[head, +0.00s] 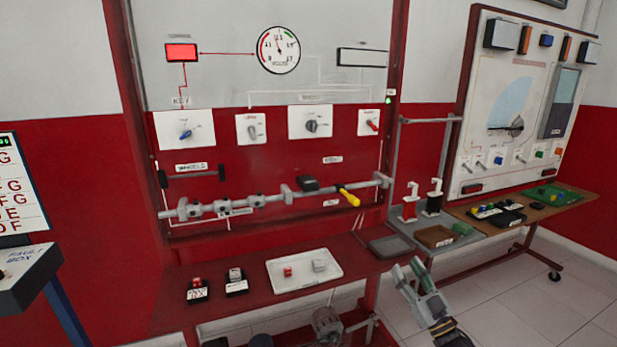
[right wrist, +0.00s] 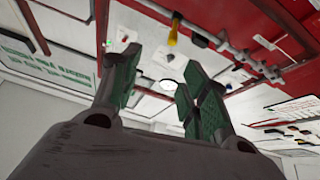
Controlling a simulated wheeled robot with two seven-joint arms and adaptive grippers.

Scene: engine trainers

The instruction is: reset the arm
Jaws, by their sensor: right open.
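My right gripper (head: 410,270) is in the lower right of the head view, in front of the red bench and the side tables. Its fingers point up and away from me. In the right wrist view the two green-padded fingers (right wrist: 158,80) stand apart with nothing between them. The gripper is open, empty and clear of the engine trainer. My left gripper is not in the head view.
The red trainer bench (head: 235,275) bears a white tray (head: 335,266) and small blocks. A yellow-handled lever (head: 348,196) sticks out from the grey shaft (head: 215,207). A wooden table (head: 575,205) stands at right. Tiled floor (head: 530,290) is open at lower right.

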